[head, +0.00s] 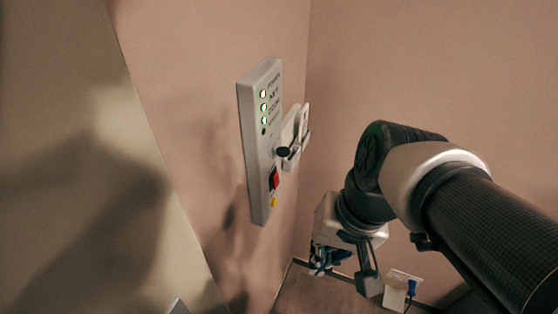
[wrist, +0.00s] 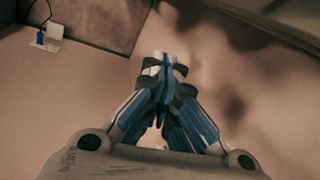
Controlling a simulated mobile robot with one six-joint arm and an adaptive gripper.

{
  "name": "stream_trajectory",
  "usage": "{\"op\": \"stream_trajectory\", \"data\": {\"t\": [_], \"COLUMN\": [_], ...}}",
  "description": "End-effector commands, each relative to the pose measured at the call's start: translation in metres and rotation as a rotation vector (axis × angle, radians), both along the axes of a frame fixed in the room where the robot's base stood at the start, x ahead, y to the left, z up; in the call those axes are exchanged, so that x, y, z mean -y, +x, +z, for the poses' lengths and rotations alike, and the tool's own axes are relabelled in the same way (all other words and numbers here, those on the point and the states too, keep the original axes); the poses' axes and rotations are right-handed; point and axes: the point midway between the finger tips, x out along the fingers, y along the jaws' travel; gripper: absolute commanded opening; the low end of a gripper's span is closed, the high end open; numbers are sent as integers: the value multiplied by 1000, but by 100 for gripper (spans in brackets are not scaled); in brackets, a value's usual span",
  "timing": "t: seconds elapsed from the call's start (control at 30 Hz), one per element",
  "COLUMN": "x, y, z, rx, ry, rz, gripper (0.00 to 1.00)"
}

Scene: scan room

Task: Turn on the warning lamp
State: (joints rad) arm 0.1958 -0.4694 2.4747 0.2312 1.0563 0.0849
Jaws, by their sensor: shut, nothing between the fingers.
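A grey control panel (head: 258,190) is mounted on the wall in the head view. I cannot tell which control belongs to the warning lamp, and no separate lamp shows. My gripper (head: 318,268) is below and to the right of the panel, apart from it. In the wrist view its fingers (wrist: 163,65) are together and empty.
A pale wall-mounted holder (head: 293,140) sits beside the panel, near the room's corner. A white wall socket (head: 396,294) with a blue plug is low at right; it also shows in the wrist view (wrist: 49,35). A pale surface (head: 95,190) fills the left.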

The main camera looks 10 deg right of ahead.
Motion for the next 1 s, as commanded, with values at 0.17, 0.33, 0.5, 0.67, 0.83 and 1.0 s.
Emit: {"op": "stream_trajectory", "data": {"t": [0.17, 0.33, 0.5, 0.67, 0.83, 1.0], "x": [-4, -4, 9, 39, 81, 110], "y": [12, 32, 62, 93, 117, 128], "z": [-17, -30, -38, -46, -56, -63], "rx": [-210, -382, -517, -600, -635, -636], "ry": [222, 479, 765, 1053, 1319, 1479], "rz": [-266, -519, -762, -979, -1154, -1247], "gripper": [0, 0, 0, 0, 0, 0]}}
